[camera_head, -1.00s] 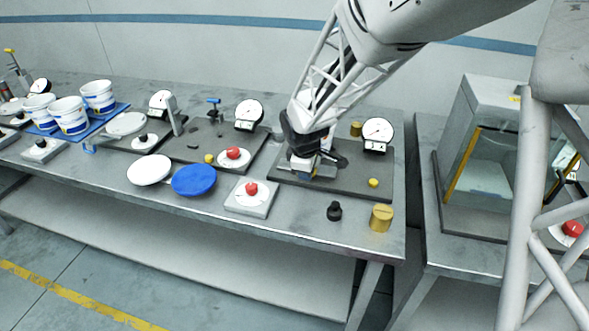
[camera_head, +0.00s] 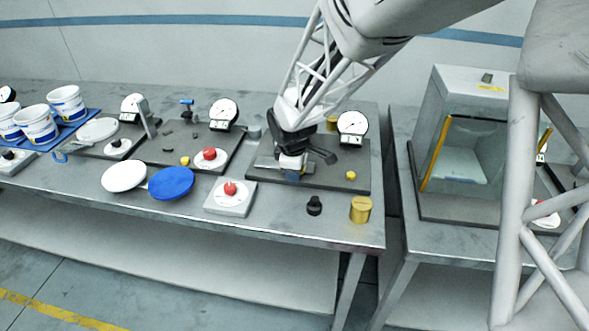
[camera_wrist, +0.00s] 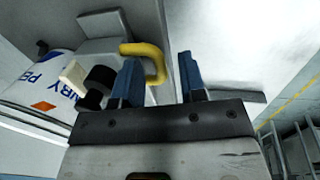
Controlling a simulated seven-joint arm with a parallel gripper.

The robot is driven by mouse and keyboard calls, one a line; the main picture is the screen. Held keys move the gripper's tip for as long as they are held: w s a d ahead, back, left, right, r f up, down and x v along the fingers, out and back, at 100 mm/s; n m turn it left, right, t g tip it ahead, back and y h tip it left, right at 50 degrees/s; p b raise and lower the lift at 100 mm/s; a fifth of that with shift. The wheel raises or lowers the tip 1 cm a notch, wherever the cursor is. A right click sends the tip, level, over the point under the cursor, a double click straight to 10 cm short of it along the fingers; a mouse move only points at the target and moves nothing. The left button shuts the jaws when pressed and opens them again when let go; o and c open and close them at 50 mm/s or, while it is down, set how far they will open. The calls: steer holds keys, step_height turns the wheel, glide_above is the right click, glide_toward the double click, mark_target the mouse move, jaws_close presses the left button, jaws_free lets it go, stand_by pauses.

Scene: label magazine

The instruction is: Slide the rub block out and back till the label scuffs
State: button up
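My gripper (camera_head: 292,176) is low over the dark base plate (camera_head: 335,180) of the right-hand station, its blue fingers pointing down. In the wrist view my gripper (camera_wrist: 160,62) has its two blue fingers apart. A yellow loop handle (camera_wrist: 152,50) shows partly between and partly behind the left finger; contact cannot be told. The handle adjoins a light grey block (camera_wrist: 102,38), which may be the rub block. A printed white label (camera_wrist: 45,83) with an orange mark shows at left. A black knob (camera_wrist: 100,78) with a pale end is beside the left finger.
A dial gauge (camera_head: 353,125) stands behind the plate. A black knob (camera_head: 314,205), a brass weight (camera_head: 361,209) and a white red-button box (camera_head: 231,195) stand along the front. White and blue discs lie left. A glass cabinet (camera_head: 462,145) stands right.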

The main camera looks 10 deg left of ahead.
steer(key=shift+r, duration=0.15)
step_height(320, 180, up, 7)
steer(key=s, duration=0.1)
steer(key=shift+s+r, duration=0.2)
steer(key=shift+s, duration=0.1)
stand_by(0.5)
steer(key=s+d+r+m, duration=0.4)
steer(key=s+d, duration=0.1)
steer(key=d, duration=0.4)
steer(key=s+d+r+m, duration=0.4)
steer(key=s+d+m, duration=0.15)
steer(key=d, duration=0.45)
steer(key=s+d+m, duration=0.4)
steer(key=s+d, duration=0.2)
steer(key=s, duration=0.3)
steer(key=s+d+r+m, duration=0.1)
steer(key=s+d+m, duration=0.3)
steer(key=s, duration=0.5)
steer(key=shift+d+m, duration=0.35)
steer(key=shift+d, duration=0.75)
steer(key=shift+r, duration=0.15)
